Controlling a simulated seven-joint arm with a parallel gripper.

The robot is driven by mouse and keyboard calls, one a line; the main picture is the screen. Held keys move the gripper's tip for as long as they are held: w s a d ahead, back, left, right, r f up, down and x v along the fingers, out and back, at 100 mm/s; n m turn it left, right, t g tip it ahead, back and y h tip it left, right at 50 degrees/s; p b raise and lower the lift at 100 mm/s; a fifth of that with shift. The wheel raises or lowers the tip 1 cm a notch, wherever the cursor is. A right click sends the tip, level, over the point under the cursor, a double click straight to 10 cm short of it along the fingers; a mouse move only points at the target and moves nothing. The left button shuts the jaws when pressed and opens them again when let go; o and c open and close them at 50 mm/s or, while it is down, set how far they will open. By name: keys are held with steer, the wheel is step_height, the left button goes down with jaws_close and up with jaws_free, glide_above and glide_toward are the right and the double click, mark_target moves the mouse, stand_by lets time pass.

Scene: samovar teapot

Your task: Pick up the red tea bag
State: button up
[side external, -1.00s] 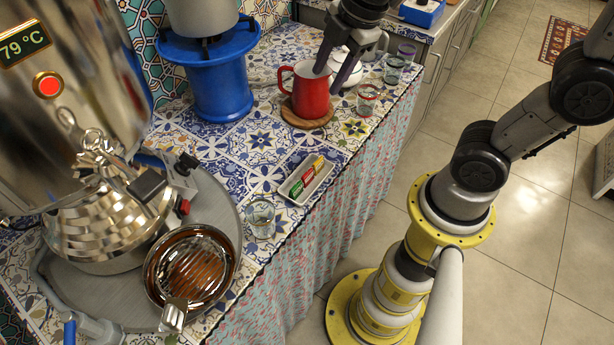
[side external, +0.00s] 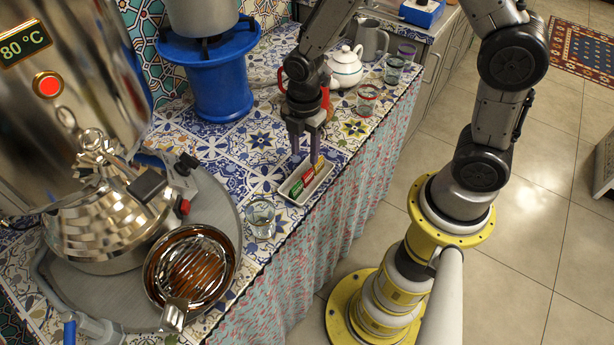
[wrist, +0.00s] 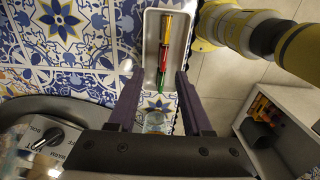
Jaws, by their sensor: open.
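The red tea bag (side external: 308,178) lies between the yellow tea bag (side external: 318,163) and the green tea bag (side external: 296,189) in a narrow white tray (side external: 293,201). My gripper (side external: 305,157) is open and empty, pointing down just above the far end of the tray. In the wrist view, the red tea bag (wrist: 164,58) shows in the middle of the row, a little beyond my fingertips and between their lines. The green tea bag (wrist: 159,82) lies between the fingers in that view. I see no contact between fingers and bags.
A glass (side external: 261,218) stands near the tray's near end. A red mug, mostly hidden behind my gripper, stands beyond. A white teapot (side external: 345,67) and several glasses are farther back. The table edge runs close beside the tray.

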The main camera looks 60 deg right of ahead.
mark_target(307, 172)
steer(key=shift+s+f, duration=0.15)
steer(key=shift+f, duration=1.4)
steer(key=shift+s+f, duration=0.15)
steer(key=shift+f, duration=1.35)
jaws_close()
